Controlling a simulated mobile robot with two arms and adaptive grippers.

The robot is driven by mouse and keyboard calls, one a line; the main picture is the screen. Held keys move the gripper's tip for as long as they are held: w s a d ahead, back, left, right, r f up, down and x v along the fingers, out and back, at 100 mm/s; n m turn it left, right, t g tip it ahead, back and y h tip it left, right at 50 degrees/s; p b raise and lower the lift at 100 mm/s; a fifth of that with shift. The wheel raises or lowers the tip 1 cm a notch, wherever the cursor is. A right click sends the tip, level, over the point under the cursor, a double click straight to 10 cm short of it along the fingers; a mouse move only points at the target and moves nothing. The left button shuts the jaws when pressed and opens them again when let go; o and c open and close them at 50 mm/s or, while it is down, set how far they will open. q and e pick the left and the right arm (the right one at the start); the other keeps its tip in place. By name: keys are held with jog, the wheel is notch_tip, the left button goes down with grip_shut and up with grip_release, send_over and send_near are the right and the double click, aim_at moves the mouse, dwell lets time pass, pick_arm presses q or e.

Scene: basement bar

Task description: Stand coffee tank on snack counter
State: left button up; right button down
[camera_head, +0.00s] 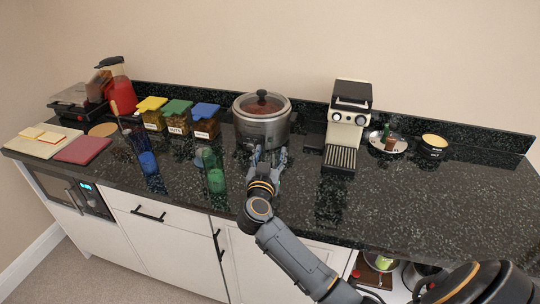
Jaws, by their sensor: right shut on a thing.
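My right gripper (268,156) is at the middle of the dark stone counter (430,200), just in front of a round grey pot (262,130) with a glass lid. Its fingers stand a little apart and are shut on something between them. I take this to be the coffee tank, but it is mostly hidden by the fingers and blends into the dark counter. I cannot tell whether it touches the counter. A cream and black coffee machine (348,118) stands to the right of the pot. My left gripper is not in view.
Blue (148,162) and green (214,172) glasses and lidded jars (177,122) stand left of the gripper. A blender (118,85), scale and boards are farther left. A plate with small items (388,143) and a cup (433,146) stand right. The front right counter is clear.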

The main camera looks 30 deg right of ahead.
jog(key=shift+f, duration=0.1)
jog(key=shift+c, duration=2.3)
grip_release()
jog(key=shift+f, duration=0.1)
jog(key=shift+s+a, duration=0.1)
jog(key=shift+a, duration=0.05)
jog(key=b+v, duration=0.1)
jog(key=v, duration=1)
jog(key=shift+s+a, duration=0.3)
